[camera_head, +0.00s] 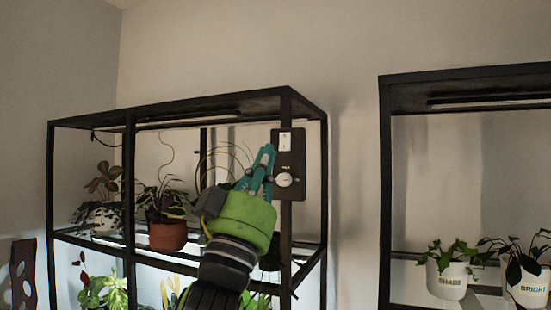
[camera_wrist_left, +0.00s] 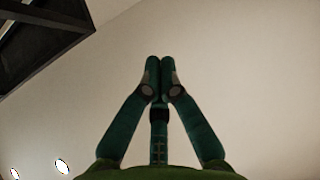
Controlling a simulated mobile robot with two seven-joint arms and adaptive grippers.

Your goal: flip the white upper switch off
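The white upper switch (camera_head: 285,141) is on a dark control panel (camera_head: 297,165) fixed to the front right post of the left plant rack. I cannot tell which way the switch is set. A round white dial (camera_head: 285,180) sits below it on the same panel. My left gripper (camera_head: 267,150) points up, its fingertips just left of the switch and a little lower in the head view. I cannot tell whether it touches the panel. In the left wrist view its fingertips (camera_wrist_left: 160,62) are together with nothing seen between them. The switch is not visible there. My right gripper is not in view.
The left black rack (camera_head: 128,190) holds several plants, including one in a terracotta pot (camera_head: 167,236) left of my gripper. A second black rack (camera_head: 385,180) stands at the right with white pots (camera_head: 447,281). Bare wall (camera_head: 350,200) separates the racks.

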